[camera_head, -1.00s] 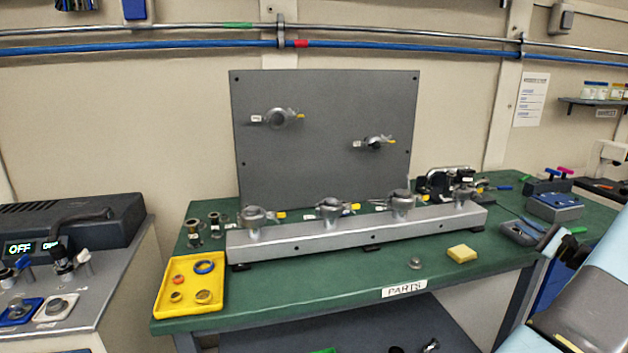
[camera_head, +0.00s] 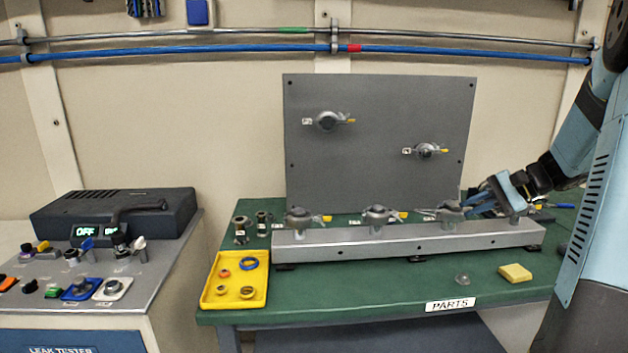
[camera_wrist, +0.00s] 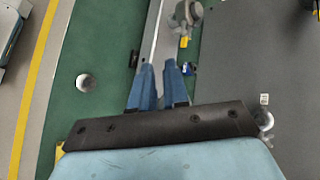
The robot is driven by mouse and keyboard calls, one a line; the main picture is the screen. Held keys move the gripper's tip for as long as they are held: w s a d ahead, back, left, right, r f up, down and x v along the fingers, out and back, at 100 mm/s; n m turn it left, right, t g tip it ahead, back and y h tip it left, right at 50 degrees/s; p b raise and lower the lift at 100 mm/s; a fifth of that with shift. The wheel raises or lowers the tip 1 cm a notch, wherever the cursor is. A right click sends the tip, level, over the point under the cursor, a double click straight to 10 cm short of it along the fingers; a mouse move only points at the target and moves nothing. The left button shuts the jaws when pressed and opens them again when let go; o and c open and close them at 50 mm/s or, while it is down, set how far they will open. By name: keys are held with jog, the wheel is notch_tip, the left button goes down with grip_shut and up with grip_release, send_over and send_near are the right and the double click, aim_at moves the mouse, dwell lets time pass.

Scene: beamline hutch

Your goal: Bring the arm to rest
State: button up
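My arm reaches in from the right side of the head view. My gripper (camera_head: 482,203) is over the right part of the grey rail (camera_head: 400,242), close to the third clamp fitting (camera_head: 449,211); I cannot tell whether it touches that fitting. In the wrist view my gripper's two blue fingers (camera_wrist: 160,75) stand apart with a narrow gap, and the rail shows between and beyond them. Nothing is seen held. The rightmost fitting is partly hidden behind my gripper.
The green bench (camera_head: 360,283) carries a yellow parts tray (camera_head: 207,290), a yellow block (camera_head: 515,273) and a small metal knob (camera_head: 462,279). A grey upright panel (camera_head: 380,110) with clamps stands behind the rail. A leak tester (camera_head: 125,215) stands left.

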jog(key=s+a+r+n+g+h, duration=0.1)
jog(key=s+a+r+n+h, duration=0.15)
jog(key=s+a, duration=0.35)
jog(key=s+a+r+n+g+h, duration=0.1)
jog(key=s+a+r+n+h, duration=0.15)
jog(key=s+a, duration=0.4)
jog(key=s+a+n+t+h, duration=0.1)
jog(key=s+n+h, duration=0.1)
jog(key=s, duration=0.4)
jog(key=s+a+r+n+t+h, duration=0.1)
jog(key=s+a+n+t+h, duration=0.1)
jog(key=s, duration=0.4)
jog(key=shift+s+a+r+h, duration=0.15)
jog(key=shift+s+h, duration=0.15)
jog(key=shift+h, duration=0.1)
